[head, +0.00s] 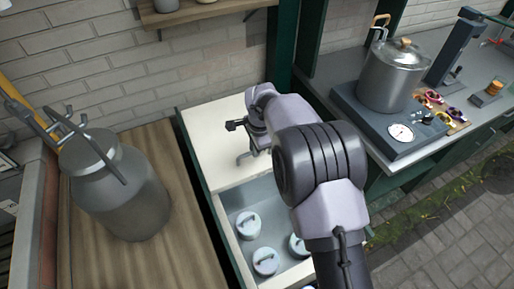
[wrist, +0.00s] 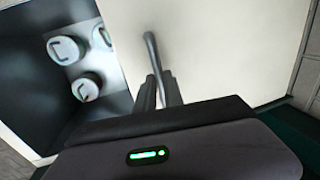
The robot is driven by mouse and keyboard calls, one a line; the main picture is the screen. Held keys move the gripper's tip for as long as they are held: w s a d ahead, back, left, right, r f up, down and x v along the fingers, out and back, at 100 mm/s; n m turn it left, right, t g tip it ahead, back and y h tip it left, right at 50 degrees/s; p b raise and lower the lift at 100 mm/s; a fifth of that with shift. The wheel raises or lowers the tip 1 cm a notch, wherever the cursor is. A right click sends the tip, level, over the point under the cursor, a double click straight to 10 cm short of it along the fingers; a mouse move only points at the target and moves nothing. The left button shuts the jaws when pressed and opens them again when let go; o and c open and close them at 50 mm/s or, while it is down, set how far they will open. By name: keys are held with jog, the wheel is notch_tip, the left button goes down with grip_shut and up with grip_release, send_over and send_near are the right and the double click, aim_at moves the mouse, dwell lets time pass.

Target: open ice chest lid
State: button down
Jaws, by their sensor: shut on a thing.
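The ice chest (head: 237,237) stands in the middle of the head view. Its cream lid (head: 217,150) covers the back part, and the front part is uncovered, showing a grey interior. The lid also fills the upper middle of the wrist view (wrist: 215,45). A thin grey bar handle (wrist: 152,50) stands on the lid near its edge. My gripper (wrist: 158,90) is shut on the lid handle, with the fingers around its near end. In the head view my gripper (head: 250,145) is over the lid, partly hidden by my arm.
Several white lidded tubs (head: 266,261) sit inside the chest. A metal churn (head: 118,190) stands on a wooden top to the left. A pot (head: 392,76) on a scale (head: 400,134) stands on the right counter. A brick wall is behind.

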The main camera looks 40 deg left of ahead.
jog(key=c, duration=1.5)
grip_release()
jog(key=shift+o, duration=0.2)
jog(key=d+r+p, duration=0.1)
jog(key=r+p, duration=0.1)
jog(key=r, duration=0.6)
jog(key=s+d+r+p, duration=0.1)
jog(key=d+r+p, duration=0.1)
jog(key=r, duration=0.7)
jog(key=shift+p, duration=0.3)
jog(key=shift+s+d, duration=0.1)
jog(key=shift+s, duration=0.05)
